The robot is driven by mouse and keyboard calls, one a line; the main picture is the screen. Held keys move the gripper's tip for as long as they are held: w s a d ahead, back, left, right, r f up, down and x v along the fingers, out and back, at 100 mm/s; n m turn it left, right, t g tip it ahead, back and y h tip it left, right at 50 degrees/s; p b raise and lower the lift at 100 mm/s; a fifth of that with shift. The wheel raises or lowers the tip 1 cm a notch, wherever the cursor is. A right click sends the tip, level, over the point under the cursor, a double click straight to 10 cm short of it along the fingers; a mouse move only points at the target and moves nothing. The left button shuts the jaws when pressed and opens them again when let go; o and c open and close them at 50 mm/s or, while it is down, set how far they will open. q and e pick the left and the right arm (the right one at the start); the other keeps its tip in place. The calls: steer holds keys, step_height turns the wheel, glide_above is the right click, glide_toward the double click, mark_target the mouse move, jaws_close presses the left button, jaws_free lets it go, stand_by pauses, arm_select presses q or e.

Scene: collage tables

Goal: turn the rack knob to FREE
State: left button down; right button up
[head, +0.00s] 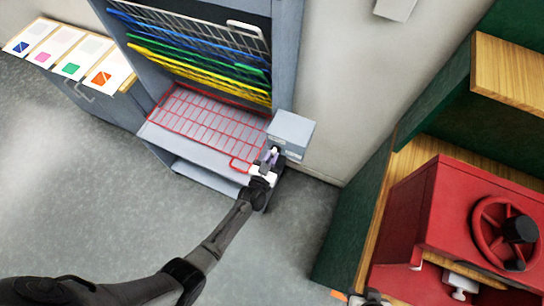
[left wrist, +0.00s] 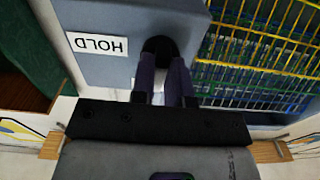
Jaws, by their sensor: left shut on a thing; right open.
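The grey rack box (head: 292,128) is at the rack's right front corner. In the left wrist view its face (left wrist: 130,20) carries an upside-down HOLD label (left wrist: 97,45). A dark round knob (left wrist: 160,46) sits on that face. My left gripper (head: 270,156) is at the box; its two fingers (left wrist: 163,70) are shut on the knob, covering much of it. A second white label (left wrist: 148,99) is mostly hidden behind the fingers, its text unreadable. The knob's pointing direction cannot be told. My right gripper (head: 372,298) is open and only partly in view at the bottom edge.
The rack has a red wire shelf (head: 200,115) lowered, with yellow, green, blue and white shelves raised above. A red press with a handwheel (head: 505,232) stands at right. Cards (head: 70,55) lie on the left cabinet. The floor in front is clear.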

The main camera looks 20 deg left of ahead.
arm_select(q)
steer(key=shift+n, duration=0.3)
steer(key=c, duration=1.1)
jaws_free()
steer(key=s, duration=1.4)
steer(key=shift+a, duration=0.25)
steer(key=shift+w, duration=0.1)
